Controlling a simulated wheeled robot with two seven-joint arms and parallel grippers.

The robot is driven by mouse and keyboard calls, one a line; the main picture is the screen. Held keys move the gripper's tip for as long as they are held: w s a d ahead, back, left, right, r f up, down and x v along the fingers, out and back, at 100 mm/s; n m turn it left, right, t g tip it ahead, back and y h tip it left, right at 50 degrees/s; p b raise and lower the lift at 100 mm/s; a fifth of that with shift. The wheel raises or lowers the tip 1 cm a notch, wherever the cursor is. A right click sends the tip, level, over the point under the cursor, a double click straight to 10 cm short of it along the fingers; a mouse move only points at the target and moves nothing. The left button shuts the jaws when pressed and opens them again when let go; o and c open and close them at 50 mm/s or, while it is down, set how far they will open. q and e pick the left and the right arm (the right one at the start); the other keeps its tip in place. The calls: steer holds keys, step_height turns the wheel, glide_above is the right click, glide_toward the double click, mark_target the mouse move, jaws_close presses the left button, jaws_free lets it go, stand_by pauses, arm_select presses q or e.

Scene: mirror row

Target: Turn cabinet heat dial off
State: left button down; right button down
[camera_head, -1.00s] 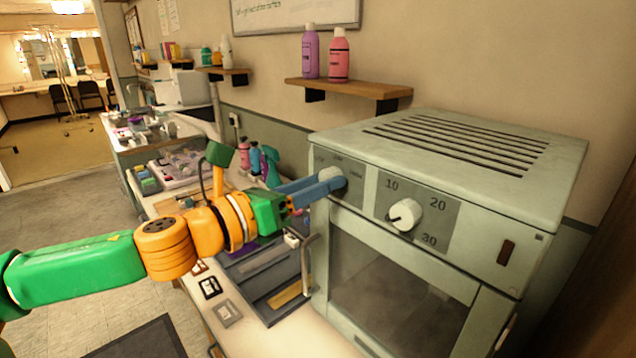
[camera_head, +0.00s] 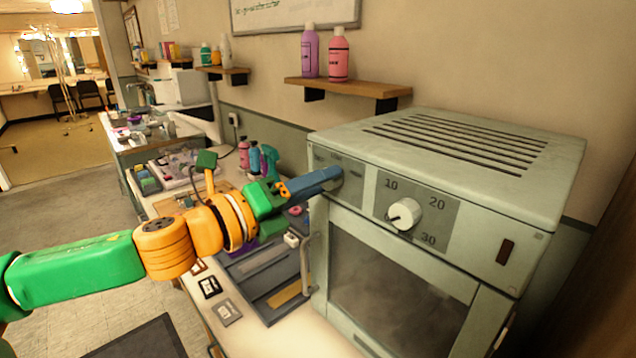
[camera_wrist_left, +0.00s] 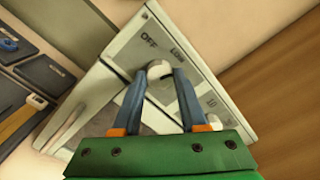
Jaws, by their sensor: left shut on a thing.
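The pale green heat cabinet (camera_head: 450,150) stands at the right of the head view, with a slotted top and a glass door. My left gripper (camera_head: 336,176) is at the left end of its front panel, its blue fingers shut on the heat dial, which the fingers hide in the head view. In the left wrist view the white heat dial (camera_wrist_left: 158,72) sits between the two fingertips, with "OFF" printed beside it. A second white dial (camera_head: 404,214), marked 10, 20 and 30, is to the right and apart from the gripper. My right gripper is not seen.
A wooden shelf (camera_head: 350,87) with a purple bottle (camera_head: 310,52) and a pink bottle (camera_head: 339,56) is on the wall above. A dark tray (camera_head: 270,275) lies on the counter left of the cabinet. A metal door handle (camera_head: 306,262) stands out below the gripper.

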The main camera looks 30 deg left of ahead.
arm_select(q)
steer(key=shift+f+n+b, duration=0.1)
steer(key=shift+n+b, duration=0.8)
steer(key=shift+n, duration=7.2)
steer(key=shift+c, duration=2.2)
jaws_free()
